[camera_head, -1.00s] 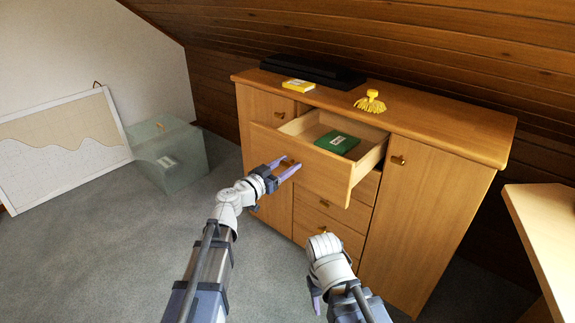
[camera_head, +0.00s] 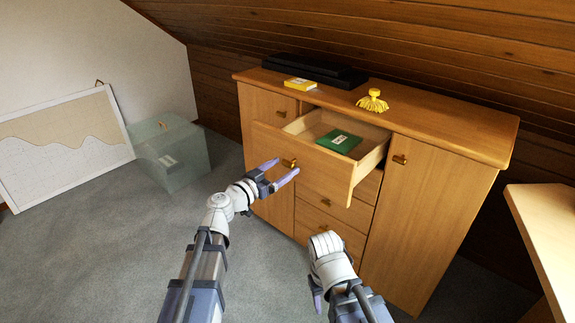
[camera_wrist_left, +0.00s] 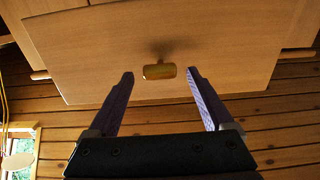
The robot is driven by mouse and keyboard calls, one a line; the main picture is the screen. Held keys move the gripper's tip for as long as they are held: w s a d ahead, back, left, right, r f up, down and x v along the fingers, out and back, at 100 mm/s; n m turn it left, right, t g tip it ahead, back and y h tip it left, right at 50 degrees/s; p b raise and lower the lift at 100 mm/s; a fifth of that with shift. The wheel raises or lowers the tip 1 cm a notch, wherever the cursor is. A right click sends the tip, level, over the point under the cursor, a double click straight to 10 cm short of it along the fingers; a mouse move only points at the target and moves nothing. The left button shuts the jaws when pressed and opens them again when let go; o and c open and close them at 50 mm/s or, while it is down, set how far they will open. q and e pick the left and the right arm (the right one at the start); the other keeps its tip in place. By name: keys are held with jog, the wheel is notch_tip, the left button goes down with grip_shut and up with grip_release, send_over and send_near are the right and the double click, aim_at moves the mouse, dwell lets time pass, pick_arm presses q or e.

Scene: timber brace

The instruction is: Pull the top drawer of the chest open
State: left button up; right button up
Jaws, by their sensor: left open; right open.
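The wooden chest (camera_head: 431,205) stands against the panelled wall. Its top drawer (camera_head: 310,163) is pulled out, and a green box (camera_head: 339,141) with a white label lies inside. The drawer's brass knob (camera_head: 289,162) is on its front, and it also shows in the left wrist view (camera_wrist_left: 159,72). My left gripper (camera_head: 282,170) is open just in front of the knob; in the left wrist view its fingers (camera_wrist_left: 158,75) are spread to either side of the knob without touching it. My right gripper (camera_head: 316,295) is low in front of the chest, mostly hidden by its own wrist.
A yellow box (camera_head: 299,84), a yellow brush-like item (camera_head: 371,101) and a black case (camera_head: 312,70) lie on the chest top. A glass cube (camera_head: 170,154) and a leaning board (camera_head: 62,147) stand left. A pale wooden top (camera_head: 545,225) juts in at right. Carpet is clear at left.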

pick_arm(q)
jog(key=shift+v, duration=2.35)
jog(key=s+d+f+g+y, duration=0.1)
jog(key=s+d+f+g, duration=0.1)
jog(key=s+f+g, duration=0.35)
jog(key=s+d+f+g+y, duration=0.1)
jog(key=s+d+f+g, duration=0.2)
jog(key=f, duration=0.5)
jog(key=s+a+f+n+g+y, duration=0.6)
jog(key=s+a+f+n+y, duration=0.15)
jog(key=s+a+y, duration=0.2)
jog(key=s+d+m, duration=0.4)
jog(key=s+d, duration=0.2)
jog(key=d, duration=0.4)
notch_tip(320, 180, up, 31)
jog(key=p, duration=3.1)
jog(key=shift+a+p, duration=0.15)
jog(key=shift+p, duration=0.2)
